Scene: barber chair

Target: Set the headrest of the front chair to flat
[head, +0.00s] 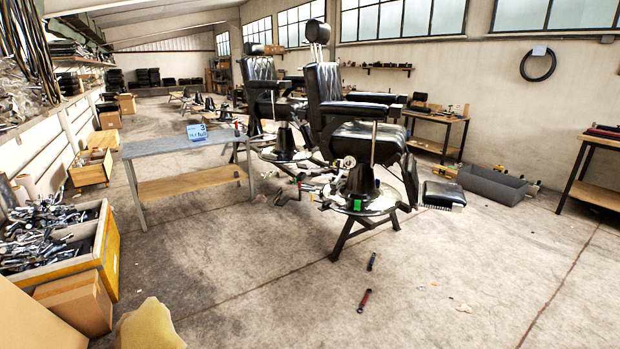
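The front chair (325,85) is a black barber chair standing a few steps ahead, right of the picture's middle. Its small black headrest (317,32) stands above the top of the backrest on a thin metal post. The headrest looks upright rather than flat, though its exact tilt is too small to tell. A second black chair (258,72) stands close behind to the left, with its own headrest (254,48). Neither of my grippers shows in the head view, and nothing touches the front chair's headrest.
A grey-topped workbench (165,146) stands left of the chairs. Loose parts lie around the front chair's base. A red-handled tool (364,300) and a smaller dark one (371,261) lie on the floor ahead. A grey bin (490,184) stands right. The floor front right is mostly clear.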

